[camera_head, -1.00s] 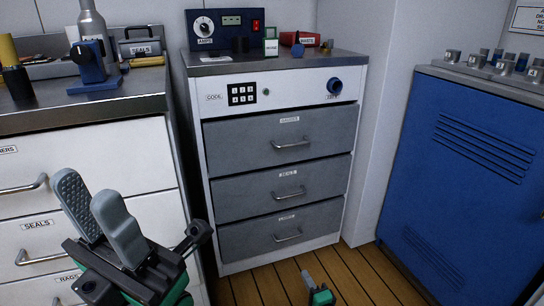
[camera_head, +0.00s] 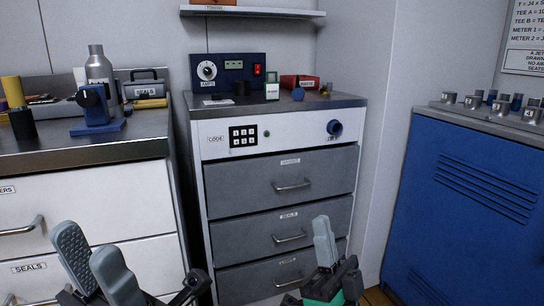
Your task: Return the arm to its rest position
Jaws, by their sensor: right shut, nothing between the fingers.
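My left gripper (camera_head: 88,244) is at the lower left, in front of the white drawer cabinet (camera_head: 100,190). Its two grey fingers stand apart with nothing between them, and the ribbed pad of one shows. My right gripper (camera_head: 323,238) points up at the bottom centre, in front of the lower grey drawers. Its fingers are shut and empty. Only the grippers show; the rest of both arms is out of view below.
A blue vice (camera_head: 95,105) and bottle (camera_head: 99,66) stand on the left bench. A blue locker (camera_head: 465,200) is at right.

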